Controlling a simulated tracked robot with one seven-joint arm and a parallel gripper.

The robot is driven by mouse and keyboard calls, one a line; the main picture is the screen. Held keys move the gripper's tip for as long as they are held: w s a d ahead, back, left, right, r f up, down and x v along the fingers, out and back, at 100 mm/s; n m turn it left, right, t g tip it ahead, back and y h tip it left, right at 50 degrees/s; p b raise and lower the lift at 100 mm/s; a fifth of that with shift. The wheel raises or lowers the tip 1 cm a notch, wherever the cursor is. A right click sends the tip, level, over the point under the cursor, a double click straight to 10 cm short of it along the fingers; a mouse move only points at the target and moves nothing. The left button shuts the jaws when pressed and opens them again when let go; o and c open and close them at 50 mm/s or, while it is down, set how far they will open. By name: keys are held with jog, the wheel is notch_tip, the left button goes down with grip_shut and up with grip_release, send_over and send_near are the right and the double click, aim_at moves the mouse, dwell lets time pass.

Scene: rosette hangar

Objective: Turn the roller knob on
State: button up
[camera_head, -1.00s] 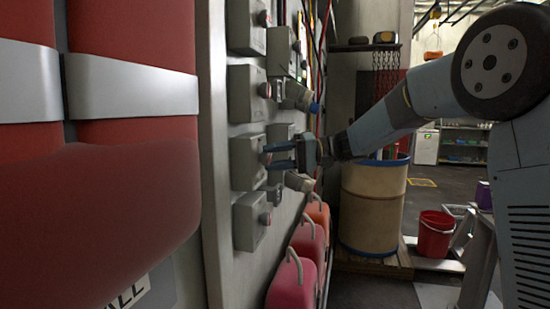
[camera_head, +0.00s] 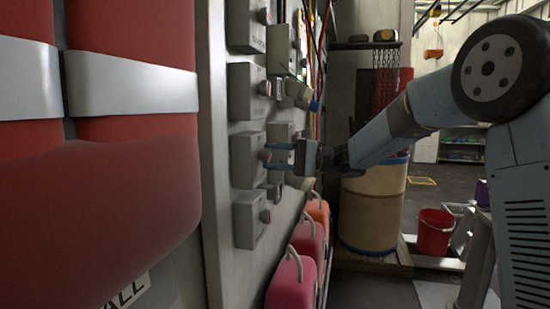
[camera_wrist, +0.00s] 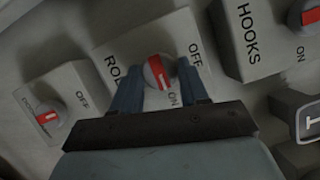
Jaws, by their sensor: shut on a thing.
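The roller knob (camera_wrist: 157,72) is a round grey knob with a red and white pointer bar. It sits on a grey box (camera_wrist: 118,45) lettered "RO...", partly hidden, with OFF above right and ON below right. In the wrist view my gripper (camera_wrist: 157,80) is shut on the knob, one blue finger on each side. The pointer bar runs slightly tilted, its lower end towards the ON word. In the head view my gripper (camera_head: 267,160) reaches in from the right to a box on the wall panel, and the knob is mostly hidden by the fingers.
A HOOKS box with its own knob (camera_wrist: 305,14) is close on the right in the wrist view; another knob box (camera_wrist: 47,117) is on the left. Fuel cans (camera_head: 291,283) stand below the panel. A drum (camera_head: 370,210) stands behind the arm.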

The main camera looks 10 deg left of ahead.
jog(key=shift+f, duration=0.15)
jog(key=o, duration=1.1)
jog(key=shift+c, duration=0.2)
jog(key=v, duration=1.4)
jog(key=s+d+f+m+t+h, duration=0.1)
jog(key=s+d+f+t+h, duration=0.15)
jog(key=s+h, duration=0.4)
jog(key=s+d+f+t+h, duration=0.2)
jog(key=s+d+h, duration=0.15)
jog(key=s, duration=0.65)
jog(key=s+d+f+t+h, duration=0.2)
jog(key=s+d+t+h, duration=0.1)
jog(key=s+d, duration=0.4)
jog(key=s+d+f+t+h, duration=0.3)
jog(key=s+d, duration=0.4)
jog(key=d, duration=0.5)
jog(key=shift+s+f+t+h, duration=0.25)
jog(key=shift+t+h, duration=0.2)
jog(key=shift+h, duration=0.55)
